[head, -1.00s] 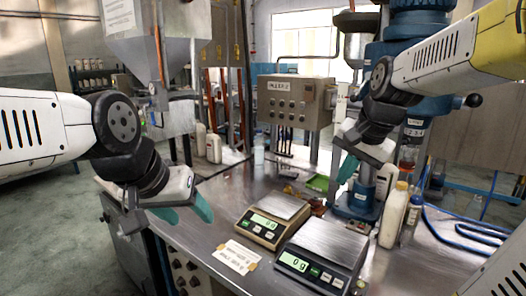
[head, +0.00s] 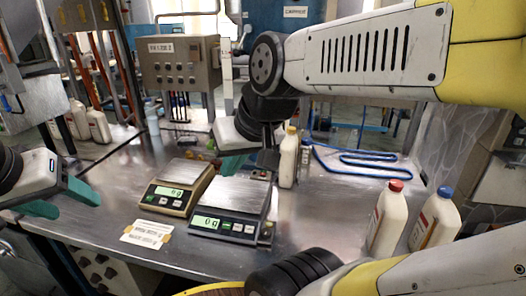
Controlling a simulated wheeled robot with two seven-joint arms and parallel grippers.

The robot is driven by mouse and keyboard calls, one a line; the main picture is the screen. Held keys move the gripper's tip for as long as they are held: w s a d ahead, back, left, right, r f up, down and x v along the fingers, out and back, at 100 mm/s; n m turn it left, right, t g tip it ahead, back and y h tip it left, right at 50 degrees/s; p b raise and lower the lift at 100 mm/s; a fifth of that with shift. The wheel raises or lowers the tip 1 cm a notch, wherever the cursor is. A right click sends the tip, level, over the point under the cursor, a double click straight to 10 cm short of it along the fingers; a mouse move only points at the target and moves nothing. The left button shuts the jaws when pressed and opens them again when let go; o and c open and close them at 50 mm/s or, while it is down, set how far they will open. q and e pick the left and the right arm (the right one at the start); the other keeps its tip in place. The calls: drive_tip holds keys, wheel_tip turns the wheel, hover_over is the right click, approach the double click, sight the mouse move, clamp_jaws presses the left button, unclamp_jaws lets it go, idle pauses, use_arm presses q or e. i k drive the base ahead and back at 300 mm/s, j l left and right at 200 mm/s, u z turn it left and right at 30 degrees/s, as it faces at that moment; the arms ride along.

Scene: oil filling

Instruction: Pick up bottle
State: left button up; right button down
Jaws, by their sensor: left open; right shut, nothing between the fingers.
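Several white bottles are in the head view. One with a red cap (head: 388,222) and one with a blue cap (head: 435,224) stand upright at the right of the metal table. One with a yellow cap (head: 289,160) stands near the middle, behind the scales. My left gripper (head: 66,199) is at the left edge, open and empty, its teal fingers over the table's left side. My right gripper (head: 250,165) is shut and empty above the rear of the nearer scale, left of the yellow-capped bottle. Its arm hides part of the background.
Two scales, a tan one (head: 178,188) and a dark one (head: 230,208), stand mid-table beside a paper label (head: 147,234). A blue hose (head: 365,160) lies behind. More white bottles (head: 98,126) stand at the back left. A control box (head: 178,62) is behind.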

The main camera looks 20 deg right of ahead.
sight(288, 147)
drive_tip(key=i+j+z, duration=0.45)
drive_tip(key=j+z, duration=0.15)
drive_tip(key=z, duration=0.15)
